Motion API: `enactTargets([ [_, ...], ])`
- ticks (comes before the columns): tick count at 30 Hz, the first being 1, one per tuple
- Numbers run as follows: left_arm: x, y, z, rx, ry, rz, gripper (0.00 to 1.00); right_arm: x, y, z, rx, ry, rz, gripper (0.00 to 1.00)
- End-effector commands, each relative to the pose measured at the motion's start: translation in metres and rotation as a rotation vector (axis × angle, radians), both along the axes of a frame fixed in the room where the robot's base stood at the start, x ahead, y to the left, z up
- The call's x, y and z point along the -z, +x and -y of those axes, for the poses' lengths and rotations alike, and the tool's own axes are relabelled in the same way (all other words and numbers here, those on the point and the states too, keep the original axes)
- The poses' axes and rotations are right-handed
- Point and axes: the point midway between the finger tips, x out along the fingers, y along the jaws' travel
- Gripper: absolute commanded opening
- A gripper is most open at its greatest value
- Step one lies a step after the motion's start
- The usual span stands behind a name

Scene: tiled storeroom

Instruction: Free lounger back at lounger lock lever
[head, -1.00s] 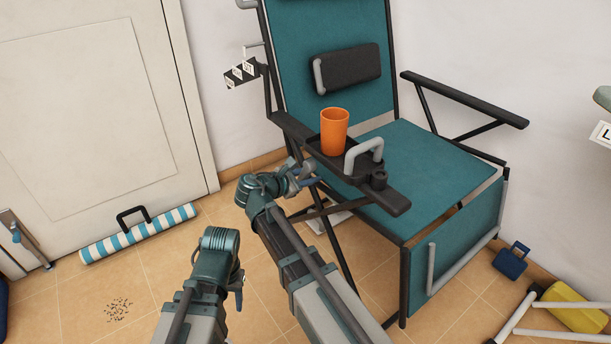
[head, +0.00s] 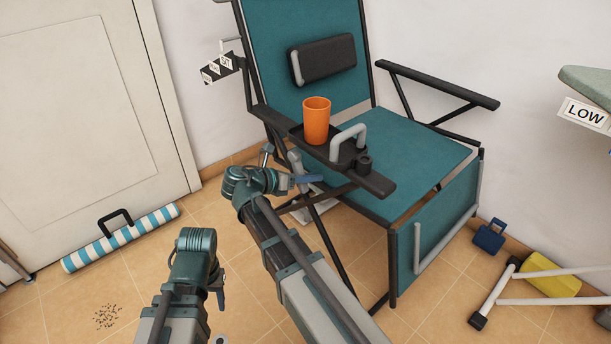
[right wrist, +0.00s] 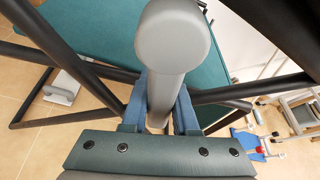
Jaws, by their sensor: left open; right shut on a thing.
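The teal lounger's back (head: 270,75) leans upright on a dark frame, with a dark headrest pad. The grey lounger lock lever (head: 295,160) shows below the near armrest. My right gripper (head: 306,180) is at the lever, and in the right wrist view its blue fingers (right wrist: 160,110) are shut on the lever's shaft. The lever's rounded grey knob (right wrist: 172,38) sticks out past them toward the camera. My left gripper (head: 220,294) is open and low at the left, away from the lounger, mostly hidden behind its own arm.
An orange cup (head: 316,120) stands in the armrest tray beside a grey handle (head: 348,140). Small label cards (head: 220,68) hang by the lounger's back. A striped roll (head: 120,238) lies by the door. A blue padlock-shaped thing (head: 489,236) and a yellow roll (head: 548,274) lie right.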

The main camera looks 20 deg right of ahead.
Motion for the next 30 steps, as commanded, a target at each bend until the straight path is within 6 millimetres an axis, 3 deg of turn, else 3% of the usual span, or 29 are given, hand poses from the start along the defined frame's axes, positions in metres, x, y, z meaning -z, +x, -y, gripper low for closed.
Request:
enactTargets([
  [12,0.0005,0.0000,-0.0001,0.000,0.000,0.000,0.50,-0.0044,-0.0100,0.0026,0.000,-0.048,-0.139,0.00],
  [27,0.0004,0.0000,0.0000,0.000,0.000,0.000,0.50,-0.0055,-0.0114,0.0032,0.001,-0.055,-0.154,0.00],
  [28,0.0004,0.0000,0.0000,0.000,0.000,0.000,0.50,-0.0055,-0.0114,0.0033,0.001,-0.055,-0.154,0.31],
  [30,0.0004,0.0000,0.0000,0.000,0.000,0.000,0.50,-0.0055,-0.0114,0.0033,0.000,-0.054,-0.153,0.44],
])
